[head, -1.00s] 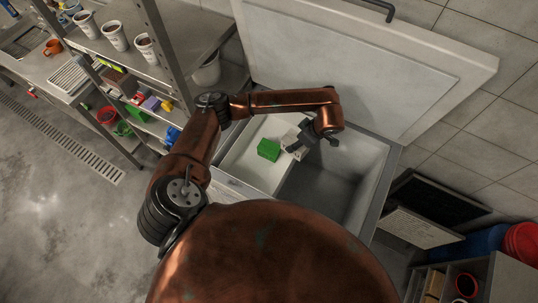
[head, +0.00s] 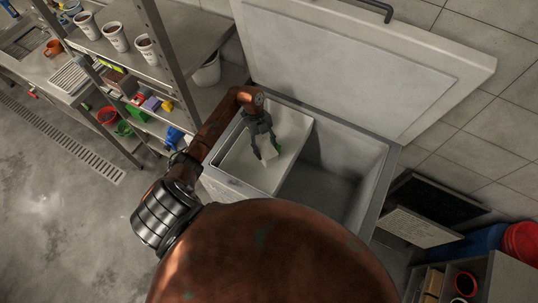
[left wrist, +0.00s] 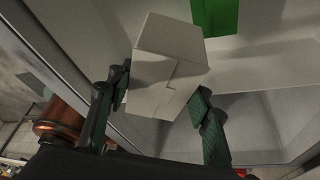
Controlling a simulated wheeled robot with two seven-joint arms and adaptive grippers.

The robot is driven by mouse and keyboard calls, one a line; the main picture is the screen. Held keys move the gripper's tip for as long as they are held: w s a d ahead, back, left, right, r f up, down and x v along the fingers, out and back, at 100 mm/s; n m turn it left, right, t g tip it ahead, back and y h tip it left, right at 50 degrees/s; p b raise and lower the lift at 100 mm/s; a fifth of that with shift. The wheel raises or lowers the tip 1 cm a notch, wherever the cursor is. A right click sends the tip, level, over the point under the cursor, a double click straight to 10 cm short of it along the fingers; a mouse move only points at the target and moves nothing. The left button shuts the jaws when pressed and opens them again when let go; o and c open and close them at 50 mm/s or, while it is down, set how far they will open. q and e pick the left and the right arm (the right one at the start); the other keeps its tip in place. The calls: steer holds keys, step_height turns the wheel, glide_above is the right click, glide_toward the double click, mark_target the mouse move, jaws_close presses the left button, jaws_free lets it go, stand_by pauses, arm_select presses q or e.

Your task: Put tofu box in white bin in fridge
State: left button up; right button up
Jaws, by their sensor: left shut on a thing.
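A plain pale box, taken as the tofu box (head: 268,154), is between the fingers of my left gripper (head: 265,148). It also shows large in the left wrist view (left wrist: 168,65), with a dark green finger on each side. My left gripper is shut on it, over the white bin (head: 295,133) inside the open chest fridge (head: 372,170). The bin takes up the fridge's left part. A green box (left wrist: 215,15) is beside the held box in the wrist view; the gripper mostly hides it in the head view. Whether the held box touches the bin's floor is unclear. My right gripper is not in view.
The fridge lid (head: 360,65) stands open at the back. The fridge's right compartment (head: 325,188) looks empty. A metal shelf with white cups (head: 116,36) and colored items stands at the left. A dark panel (head: 440,208) is at the right.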

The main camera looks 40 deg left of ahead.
arm_select(q)
steer(key=s+f+n+t, duration=0.1)
steer(key=f+n, duration=0.1)
steer(key=f, duration=0.2)
steer(key=s+a+f+n, duration=0.1)
steer(key=f+n, duration=0.1)
steer(key=f, duration=0.2)
steer(key=s+a+f+n+t, duration=0.1)
steer(key=f+n, duration=0.1)
steer(key=f, duration=0.2)
steer(key=shift+s+a+f+t+b, duration=0.15)
steer(key=shift+f+t+b, duration=0.15)
steer(key=shift+b, duration=0.05)
steer(key=shift+f, duration=0.1)
steer(key=o, duration=1.5)
steer(key=shift+o, duration=0.2)
steer(key=v, duration=0.7)
steer(key=shift+r, duration=0.3)
steer(key=shift+a, duration=0.15)
